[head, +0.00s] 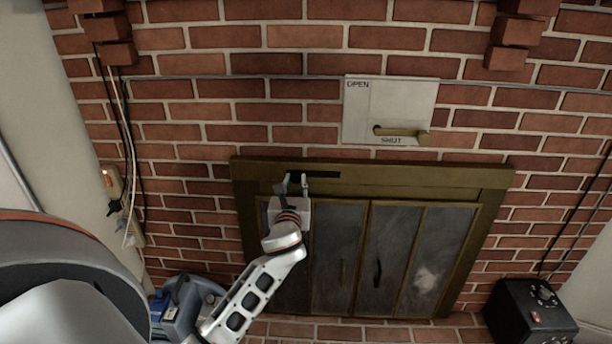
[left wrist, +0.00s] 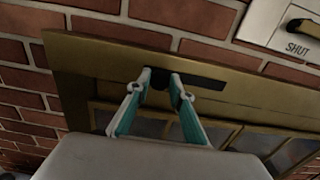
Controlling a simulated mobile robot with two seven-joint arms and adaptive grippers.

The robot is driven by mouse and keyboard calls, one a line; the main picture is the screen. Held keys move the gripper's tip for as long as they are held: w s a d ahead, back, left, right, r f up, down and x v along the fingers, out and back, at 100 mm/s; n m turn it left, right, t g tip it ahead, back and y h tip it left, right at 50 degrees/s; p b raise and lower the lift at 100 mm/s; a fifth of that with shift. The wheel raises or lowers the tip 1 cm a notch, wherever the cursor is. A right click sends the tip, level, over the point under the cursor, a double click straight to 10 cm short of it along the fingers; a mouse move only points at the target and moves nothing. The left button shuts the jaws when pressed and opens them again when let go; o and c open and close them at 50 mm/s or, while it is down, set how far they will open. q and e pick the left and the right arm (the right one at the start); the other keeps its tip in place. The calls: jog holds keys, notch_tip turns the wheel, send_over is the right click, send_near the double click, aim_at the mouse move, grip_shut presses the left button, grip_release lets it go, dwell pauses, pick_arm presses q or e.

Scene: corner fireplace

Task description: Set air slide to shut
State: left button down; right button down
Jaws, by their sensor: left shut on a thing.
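The air slide shows as a dark slot (head: 322,174) in the top rail of the brass fireplace frame (head: 430,177). My left gripper (head: 293,182) is at the left end of this slot. In the left wrist view the gripper's two fingertips (left wrist: 162,76) are close together, shut on a small dark slide knob (left wrist: 160,82) between them. The knob is mostly hidden by the fingers. The open part of the slot (left wrist: 210,82) runs to the right of the fingers. No label for the slide is readable. My right gripper is not in view.
Above right on the brick wall is a white plate (head: 390,95) marked OPEN and SHUT, with a brass lever (head: 400,132) by SHUT. Glass doors (head: 335,255) lie below the rail. A black box (head: 530,310) stands at lower right. Cables hang at left.

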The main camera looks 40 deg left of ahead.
pick_arm(q)
jog(key=shift+s+a, duration=0.1)
jog(key=shift+a, duration=0.2)
jog(key=c, duration=1.8)
grip_release()
jog(key=shift+s+a, duration=0.1)
jog(key=shift+s+d, duration=0.2)
jog(key=shift+d, duration=0.05)
jog(key=v, duration=1.1)
jog(key=shift+s, duration=0.25)
